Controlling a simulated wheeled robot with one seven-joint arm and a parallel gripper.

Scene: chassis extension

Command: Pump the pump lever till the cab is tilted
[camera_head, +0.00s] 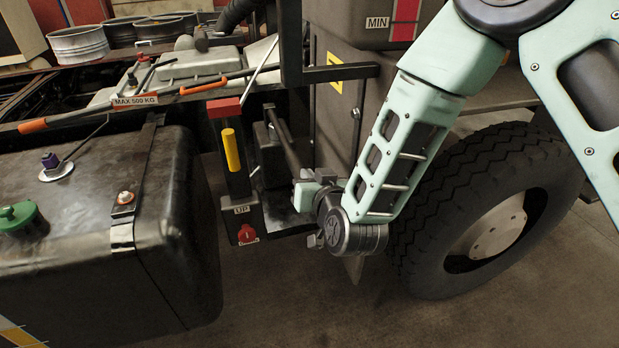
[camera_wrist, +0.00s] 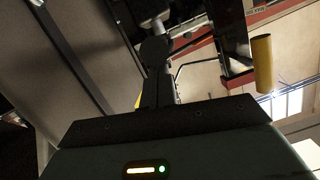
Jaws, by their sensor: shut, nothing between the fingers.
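The pump lever (camera_head: 288,147) is a dark rod that slants down from the pump area towards my gripper (camera_head: 303,183) in the head view. My gripper is at the rod's lower end; I cannot tell whether they touch. In the wrist view my gripper (camera_wrist: 156,88) is shut and empty, its narrow fingers pointing up towards dark parts of the pump. The dark pump housing (camera_head: 269,152) stands beside a black post. What looks like the cab (camera_head: 335,85) is a grey body above and behind my gripper; only its lower part shows, so its tilt cannot be judged.
The black post has a yellow cylinder (camera_head: 231,150), which also shows in the wrist view (camera_wrist: 262,63), an "UP" label and a red knob (camera_head: 247,233). A black tank (camera_head: 170,230) fills the left. A large wheel (camera_head: 490,215) is behind my arm at right.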

